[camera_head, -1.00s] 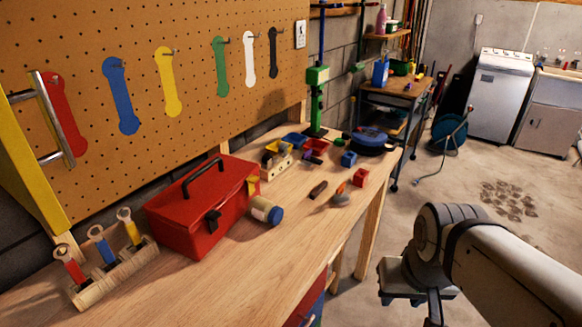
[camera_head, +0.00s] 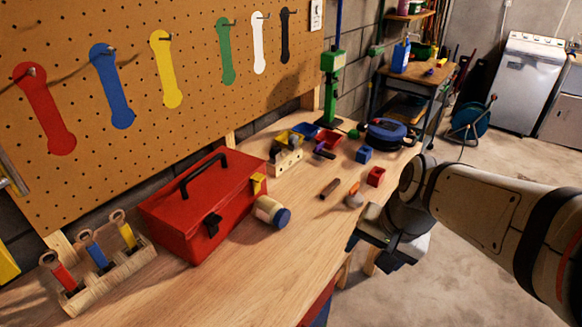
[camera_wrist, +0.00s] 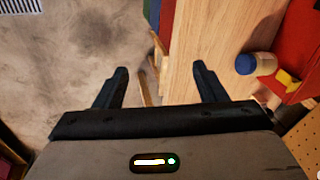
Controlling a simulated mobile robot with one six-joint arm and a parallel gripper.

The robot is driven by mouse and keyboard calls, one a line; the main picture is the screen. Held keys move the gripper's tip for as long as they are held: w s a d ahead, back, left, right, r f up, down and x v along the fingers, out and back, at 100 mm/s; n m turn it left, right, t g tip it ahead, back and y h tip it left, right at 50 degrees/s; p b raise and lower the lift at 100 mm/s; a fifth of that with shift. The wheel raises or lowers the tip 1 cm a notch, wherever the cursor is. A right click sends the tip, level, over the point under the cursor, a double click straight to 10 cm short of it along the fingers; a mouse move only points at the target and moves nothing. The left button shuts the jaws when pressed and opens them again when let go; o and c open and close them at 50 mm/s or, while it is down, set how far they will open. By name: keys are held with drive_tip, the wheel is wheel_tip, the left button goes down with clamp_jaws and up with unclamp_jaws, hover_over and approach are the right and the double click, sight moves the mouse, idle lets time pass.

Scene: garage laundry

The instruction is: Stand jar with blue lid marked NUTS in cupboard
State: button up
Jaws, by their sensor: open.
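A jar with a blue lid (camera_head: 267,209) lies on its side on the wooden workbench, against or close to the right end of the red toolbox. Its lid points right toward the bench's front; I cannot read any marking. The jar also shows in the wrist view (camera_wrist: 264,64), right of the fingers. My gripper (camera_wrist: 159,69) is open and empty, beside the bench's front edge, right of the jar and apart from it. It also shows in the head view (camera_head: 384,246). I cannot make out a cupboard for certain; a yellow panel (camera_head: 7,260) and metal handle are cut off at the left.
The red toolbox (camera_head: 205,205) stands behind the jar. A wooden tool holder (camera_head: 108,280) is at the left. The bench front before the jar is clear.

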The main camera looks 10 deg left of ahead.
drive_tip(key=w+a+f+m+y+p, duration=0.1)
drive_tip(key=w+a+f+m+y, duration=0.25)
drive_tip(key=w+a+m, duration=0.8)
drive_tip(key=m+y+p, duration=0.1)
drive_tip(key=m+y, duration=0.3)
drive_tip(key=m, duration=0.6)
approach(278, 206)
drive_tip(key=shift+n+h, duration=0.25)
drive_tip(key=x, duration=0.4)
drive_tip(key=shift+s+a+f, duration=0.15)
drive_tip(key=shift+s+f, duration=0.05)
drive_tip(key=shift+f, duration=0.2)
drive_tip(key=shift+w+a+f, duration=0.15)
drive_tip(key=shift+a+f, duration=0.1)
drive_tip(key=x, duration=0.3)
drive_tip(key=p+x, duration=0.1)
drive_tip(key=x, duration=0.3)
drive_tip(key=shift+w+a+r, duration=0.15)
drive_tip(key=shift+w+a, duration=0.05)
drive_tip(key=shift+a, duration=0.2)
drive_tip(key=shift+c, duration=0.5)
drive_tip(key=c, duration=0.8)
drive_tip(key=shift+r, duration=0.1)
drive_tip(key=shift+c, duration=0.2)
